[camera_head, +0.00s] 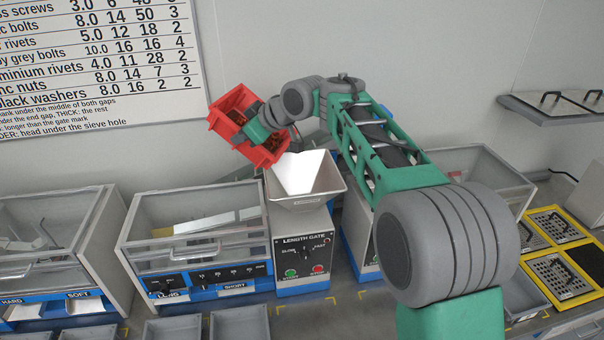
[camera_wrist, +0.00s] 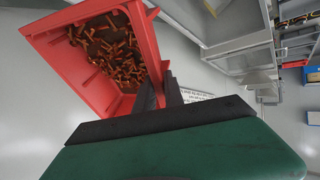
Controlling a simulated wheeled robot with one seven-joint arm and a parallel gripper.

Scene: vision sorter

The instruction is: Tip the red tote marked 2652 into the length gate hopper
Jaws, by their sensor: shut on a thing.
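The red tote (camera_head: 222,123) is held in the air, tilted, above and to the left of the length gate hopper (camera_head: 310,197). In the wrist view the red tote (camera_wrist: 70,68) holds many small copper-brown pieces, and its open side shows. No number is readable on it. My gripper (camera_head: 252,130) is shut on the tote; in the wrist view the dark fingers (camera_wrist: 160,92) meet its wall. The hopper is a pale flared funnel with a bright white inside, on a unit labelled LENGTH GATE (camera_head: 303,245). No pieces are seen falling.
A clear-covered machine (camera_head: 195,235) stands left of the hopper, with LONG and SHORT trays in front. Another covered case (camera_head: 45,240) is farther left. A yellow-framed rack (camera_head: 560,270) and a wall shelf (camera_head: 550,108) are at right. A printed chart (camera_head: 95,60) hangs behind.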

